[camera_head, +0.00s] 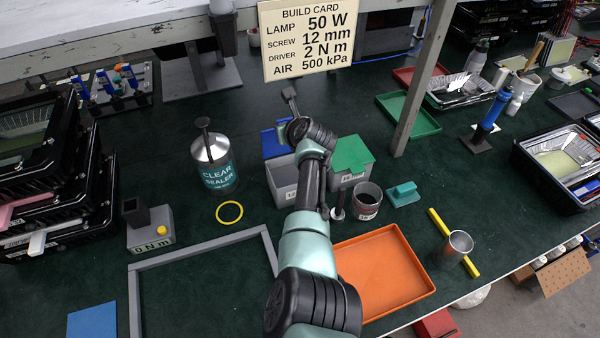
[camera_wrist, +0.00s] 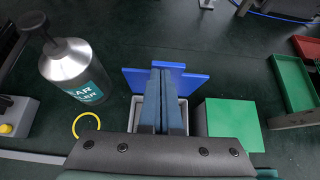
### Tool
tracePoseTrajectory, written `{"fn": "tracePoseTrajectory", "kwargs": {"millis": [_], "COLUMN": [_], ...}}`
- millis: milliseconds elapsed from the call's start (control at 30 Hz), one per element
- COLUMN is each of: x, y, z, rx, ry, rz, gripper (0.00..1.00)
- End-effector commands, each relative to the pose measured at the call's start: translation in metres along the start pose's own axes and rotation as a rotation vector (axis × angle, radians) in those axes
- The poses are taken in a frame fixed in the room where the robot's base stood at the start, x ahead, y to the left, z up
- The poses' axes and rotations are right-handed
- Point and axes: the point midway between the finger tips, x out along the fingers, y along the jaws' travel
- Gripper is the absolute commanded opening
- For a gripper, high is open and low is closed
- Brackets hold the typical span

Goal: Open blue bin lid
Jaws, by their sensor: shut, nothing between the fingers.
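The blue lid (camera_head: 274,140) is at the far side of its grey bin (camera_head: 281,181) in the head view. It is raised away from the opening and appears tilted back; its exact angle is hard to tell. In the wrist view the blue lid (camera_wrist: 196,88) shows beyond and on both sides of my fingers, and part of the bin's pale rim (camera_wrist: 184,108) shows below it. My gripper (camera_wrist: 167,68) is shut and empty, over the bin in front of the lid. Whether it touches the lid is unclear. My arm hides the fingers in the head view.
A bin with a closed green lid (camera_head: 352,154) stands close on the right. A sealer can (camera_head: 214,165) and a yellow ring (camera_head: 229,212) are on the left. A dark cup (camera_head: 367,201) and an orange tray (camera_head: 380,272) are nearer. The build card (camera_head: 308,38) hangs behind.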

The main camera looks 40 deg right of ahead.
Motion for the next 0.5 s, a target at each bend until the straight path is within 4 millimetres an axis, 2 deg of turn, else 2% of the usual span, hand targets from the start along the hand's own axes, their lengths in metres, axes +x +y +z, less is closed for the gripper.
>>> {"fn": "tracePoseTrajectory", "kwargs": {"millis": [33,500], "x": [0.006,0.020], "y": [0.000,0.000], "z": [-0.001,0.016], "rx": [-0.001,-0.001], "ry": [-0.003,0.035], "rz": [0.000,0.000], "gripper": [0.00,0.00]}}
